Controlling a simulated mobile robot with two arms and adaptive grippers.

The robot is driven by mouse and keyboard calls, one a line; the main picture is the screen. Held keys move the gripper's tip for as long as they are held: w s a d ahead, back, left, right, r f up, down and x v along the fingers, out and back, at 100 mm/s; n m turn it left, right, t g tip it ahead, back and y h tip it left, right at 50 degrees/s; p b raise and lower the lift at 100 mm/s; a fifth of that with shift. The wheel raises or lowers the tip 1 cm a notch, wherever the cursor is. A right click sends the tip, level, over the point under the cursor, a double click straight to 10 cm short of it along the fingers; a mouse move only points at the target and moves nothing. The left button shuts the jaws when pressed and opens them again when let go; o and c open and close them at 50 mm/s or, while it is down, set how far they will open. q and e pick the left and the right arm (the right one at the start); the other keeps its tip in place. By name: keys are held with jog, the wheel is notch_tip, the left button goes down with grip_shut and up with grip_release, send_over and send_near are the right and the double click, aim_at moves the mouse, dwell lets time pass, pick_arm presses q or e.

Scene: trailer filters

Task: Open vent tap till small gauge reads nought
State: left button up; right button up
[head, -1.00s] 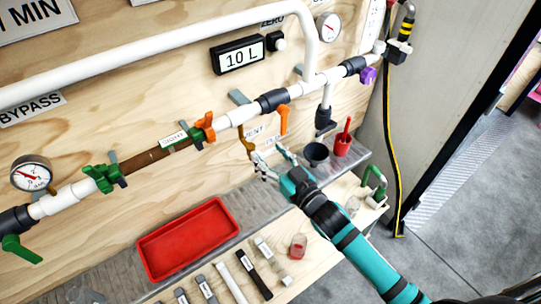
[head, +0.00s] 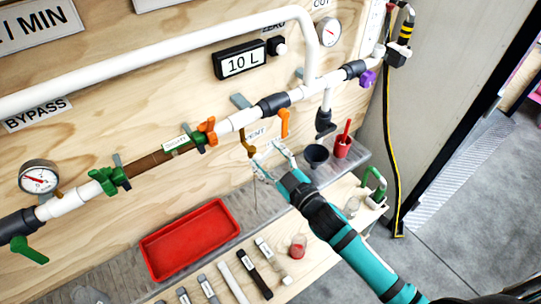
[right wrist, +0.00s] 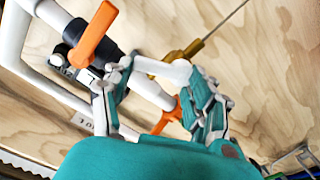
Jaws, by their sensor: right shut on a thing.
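The vent tap (head: 247,143) is a small brass fitting under the pipe by the "VENT" label; its brass also shows in the right wrist view (right wrist: 172,66). A thin line runs down from it, like a fine stream. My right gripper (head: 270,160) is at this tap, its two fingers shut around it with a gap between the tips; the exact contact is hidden. In the right wrist view the fingers (right wrist: 158,85) straddle the tap and the white pipe. Two round gauges show, one at left (head: 38,177) and one at upper right (head: 328,31); their readings are too small to tell. My left gripper is out of view.
An orange lever (head: 284,122) hangs close to the right of my gripper. An orange valve (head: 207,131) and a green valve (head: 111,175) sit on the pipe.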

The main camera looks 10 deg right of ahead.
jog(key=shift+s+a+r+n+p, duration=0.15)
jog(key=shift+a+n, duration=0.15)
jog(key=shift+n, duration=1.45)
jog(key=shift+s+a+r+n+p, duration=0.15)
jog(key=shift+a+n, duration=0.15)
jog(key=shift+n, duration=1.4)
jog(key=shift+s+a+r+n+p, duration=0.15)
jog(key=shift+a+n, duration=0.15)
jog(key=shift+n, duration=1.45)
jog(key=shift+f, duration=0.1)
jog(key=o, duration=1.2)
jog(key=v, duration=1.1)
jog(key=shift+s, duration=0.4)
